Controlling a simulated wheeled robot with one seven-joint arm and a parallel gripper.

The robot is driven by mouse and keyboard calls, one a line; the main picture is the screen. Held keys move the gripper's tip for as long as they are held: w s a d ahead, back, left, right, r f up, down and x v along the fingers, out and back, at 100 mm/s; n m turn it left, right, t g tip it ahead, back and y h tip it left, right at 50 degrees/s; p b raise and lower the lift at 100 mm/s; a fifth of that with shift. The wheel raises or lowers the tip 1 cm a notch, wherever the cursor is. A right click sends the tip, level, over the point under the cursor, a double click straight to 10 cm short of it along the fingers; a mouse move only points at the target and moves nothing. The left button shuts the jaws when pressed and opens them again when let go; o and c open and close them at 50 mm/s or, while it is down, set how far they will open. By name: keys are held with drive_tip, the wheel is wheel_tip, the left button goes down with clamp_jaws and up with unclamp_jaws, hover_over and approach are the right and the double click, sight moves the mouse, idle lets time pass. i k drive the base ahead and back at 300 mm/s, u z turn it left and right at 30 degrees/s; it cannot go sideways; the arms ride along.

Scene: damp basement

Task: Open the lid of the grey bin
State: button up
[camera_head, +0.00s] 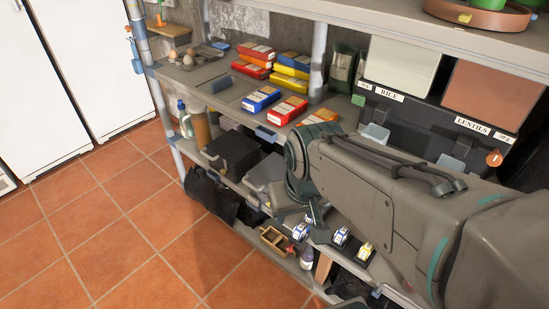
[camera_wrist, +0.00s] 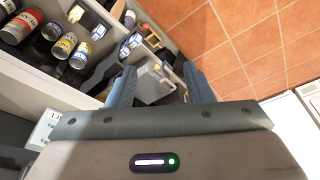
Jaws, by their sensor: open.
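The grey bin (camera_wrist: 152,88) shows in the wrist view between my two fingers, seen from above at an angle. In the head view a grey box (camera_head: 264,170), which seems to be the same bin, stands on the lower shelf, partly hidden by my arm. I cannot make out clearly whether its lid is raised. My gripper (camera_wrist: 160,78) is open and empty, its fingers spread to either side of the bin in the picture. I cannot tell how far they are from it. In the head view my gripper (camera_head: 313,212) hangs in front of the lower shelf, partly hidden.
A black box (camera_head: 232,152) stands left of the grey box. Coloured packets (camera_head: 262,97) lie on the shelf above. Several cans (camera_wrist: 62,47) stand near the bin in the wrist view. The tiled floor (camera_head: 110,220) in front is clear; white cabinets (camera_head: 85,60) stand left.

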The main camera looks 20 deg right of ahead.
sight(273, 167)
drive_tip(key=u, duration=0.45)
drive_tip(key=i, duration=0.6)
drive_tip(key=u, duration=0.5)
